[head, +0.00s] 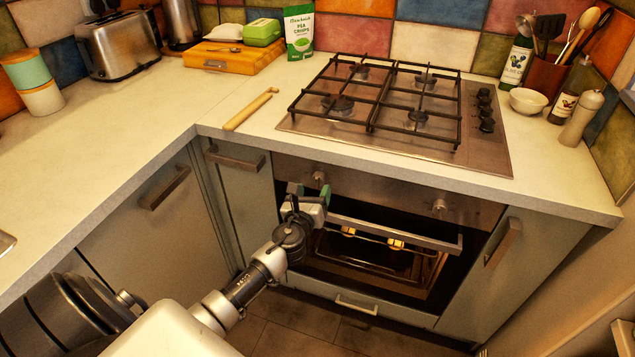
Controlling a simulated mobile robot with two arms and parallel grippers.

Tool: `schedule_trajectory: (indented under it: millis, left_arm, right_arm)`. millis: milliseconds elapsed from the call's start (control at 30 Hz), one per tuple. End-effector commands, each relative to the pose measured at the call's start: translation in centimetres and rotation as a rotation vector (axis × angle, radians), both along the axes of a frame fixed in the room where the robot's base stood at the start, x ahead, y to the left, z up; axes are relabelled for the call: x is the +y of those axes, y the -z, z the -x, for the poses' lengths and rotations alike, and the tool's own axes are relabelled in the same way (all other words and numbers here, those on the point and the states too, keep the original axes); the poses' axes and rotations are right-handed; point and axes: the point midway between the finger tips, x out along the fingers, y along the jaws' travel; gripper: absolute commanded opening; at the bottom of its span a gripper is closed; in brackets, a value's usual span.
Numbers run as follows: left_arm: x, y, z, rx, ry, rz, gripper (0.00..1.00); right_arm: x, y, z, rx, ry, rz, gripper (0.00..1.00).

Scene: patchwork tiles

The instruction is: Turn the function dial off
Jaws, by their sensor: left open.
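The oven front (375,198) is a steel panel under the hob with two dials. The left dial (319,178) is a small metal knob, and the right dial (439,206) is a similar knob. I cannot read any markings, so I cannot tell which is the function dial or how either is set. My left gripper (311,191) is open, with greenish fingers spread just below and around the left dial in the picture. I cannot tell whether they touch it. My right gripper is not in view.
The oven handle (390,234) runs below the panel, close to my left gripper. Warm lights glow within the oven (372,255). The counter edge (400,178) overhangs the dials. A gas hob (460,152) and a rolling pin (250,109) are above. Cabinet handles (235,160) stick out at left.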

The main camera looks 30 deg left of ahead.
Motion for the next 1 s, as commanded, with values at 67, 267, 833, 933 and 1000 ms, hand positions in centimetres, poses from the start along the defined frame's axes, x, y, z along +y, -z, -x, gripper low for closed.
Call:
schedule_trajectory:
  millis: [67,267,833,933,1000]
  left_arm:
    - [0.4,0.0,-1.4,-0.002,0.000,0.002,0.64]
    - [1.0,0.1,-3.3,0.000,0.000,0.002,0.64]
    - [1.1,0.0,-3.7,0.000,0.001,0.003,0.30]
    - [1.1,0.0,-3.7,0.000,0.001,0.003,0.15]
    - [1.1,0.0,-3.7,0.000,0.001,0.003,0.15]
  right_arm:
    - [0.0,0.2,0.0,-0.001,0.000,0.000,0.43]
    - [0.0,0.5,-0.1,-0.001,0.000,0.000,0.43]
    - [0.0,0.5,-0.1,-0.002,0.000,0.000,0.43]
    - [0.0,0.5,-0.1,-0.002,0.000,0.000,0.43]
    - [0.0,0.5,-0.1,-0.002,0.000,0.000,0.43]
